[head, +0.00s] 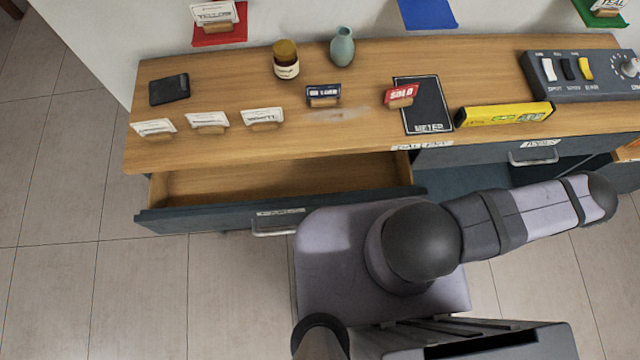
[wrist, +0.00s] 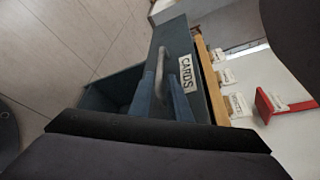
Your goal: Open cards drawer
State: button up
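The cards drawer (head: 170,218) stands pulled out at the left of the desk in the head view, and its wooden inside shows empty. Its metal handle (head: 274,232) is bare in that view. In the wrist view its grey-blue front carries a CARDS label (wrist: 186,75), and the handle (wrist: 165,58) shows beside it. My gripper (wrist: 166,80) faces this front with its two blue fingers apart, holding nothing. My gripper cannot be made out in the head view.
Card holders (head: 262,117), a black wallet (head: 169,89), a brown jar (head: 286,60) and a green vase (head: 342,46) stand on the wooden desktop. A yellow level (head: 505,114) and a switch panel (head: 575,75) lie to the right. Floor left of the drawer is clear.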

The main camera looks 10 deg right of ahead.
jog(key=shift+s+d, duration=0.15)
jog(key=shift+d, duration=0.1)
jog(key=shift+o, duration=0.2)
